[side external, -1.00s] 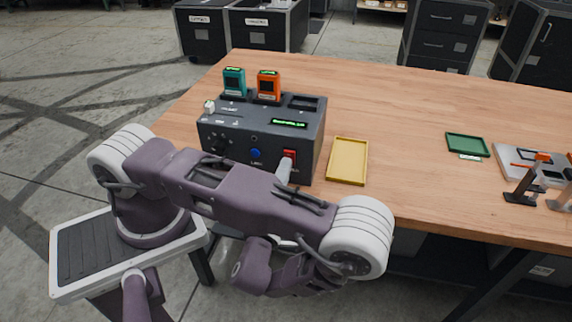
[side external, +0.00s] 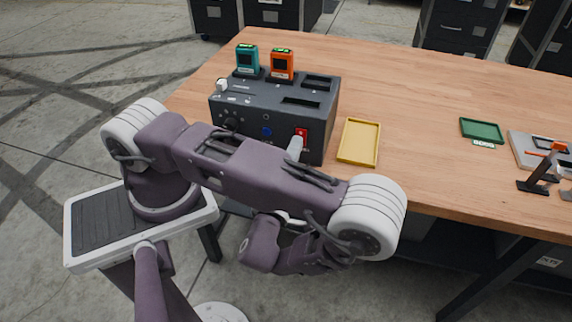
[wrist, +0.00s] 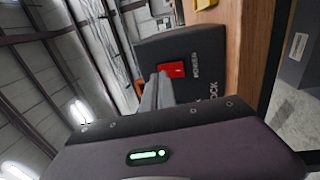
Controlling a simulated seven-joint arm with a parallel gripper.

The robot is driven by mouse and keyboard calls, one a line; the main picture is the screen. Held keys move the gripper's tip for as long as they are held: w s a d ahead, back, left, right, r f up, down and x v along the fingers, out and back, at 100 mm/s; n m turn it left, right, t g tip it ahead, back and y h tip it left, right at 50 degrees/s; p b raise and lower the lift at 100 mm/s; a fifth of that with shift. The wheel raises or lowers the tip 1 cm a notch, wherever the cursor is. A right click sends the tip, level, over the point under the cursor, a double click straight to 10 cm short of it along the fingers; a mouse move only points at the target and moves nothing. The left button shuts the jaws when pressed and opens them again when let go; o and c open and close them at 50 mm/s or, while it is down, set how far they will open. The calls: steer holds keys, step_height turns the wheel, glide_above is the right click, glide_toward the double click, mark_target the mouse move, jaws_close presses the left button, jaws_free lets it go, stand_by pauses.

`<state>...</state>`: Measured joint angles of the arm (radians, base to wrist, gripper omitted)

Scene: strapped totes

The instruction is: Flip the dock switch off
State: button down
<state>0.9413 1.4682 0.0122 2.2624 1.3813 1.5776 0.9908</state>
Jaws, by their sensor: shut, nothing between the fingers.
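The dock (side external: 262,107) is a dark grey box near the table's front left edge. Its red power switch (side external: 301,133) is on the front face, at the right; it also shows in the wrist view (wrist: 172,69), beside the word POWER. In the wrist view my fingers (wrist: 160,78) reach up to the switch's left edge. I cannot tell whether they touch it, and the fingers partly cover it.
A teal device (side external: 247,60) and an orange device (side external: 282,65) stand in the dock's top. A blue button (side external: 266,132) is left of the switch. A yellow tray (side external: 360,142) lies right of the dock, and a green tray (side external: 481,130) further right. The table between is clear.

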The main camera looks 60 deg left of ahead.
steer(key=s+d+r, duration=0.1)
steer(key=s+d, duration=0.7)
steer(key=shift+s+d+r, duration=0.15)
steer(key=shift+r, duration=0.05)
steer(key=s+a+r+n+g+h, duration=0.25)
steer(key=r+n+g, duration=0.4)
steer(key=n, duration=0.65)
steer(key=s+a+r+n+g+h, duration=0.1)
steer(key=s+a+r+n+g, duration=0.25)
steer(key=n+g, duration=0.8)
steer(key=w+d+r+n+t+h, duration=0.1)
steer(key=r+n+t+h, duration=0.3)
steer(key=n, duration=0.6)
steer(key=w+d+r+n+t+h, duration=0.1)
steer(key=r+n+t+h, duration=0.3)
steer(key=n, duration=0.6)
steer(key=shift+d+t+h, duration=0.75)
steer(key=shift+t+h, duration=0.15)
steer(key=shift+h, duration=0.25)
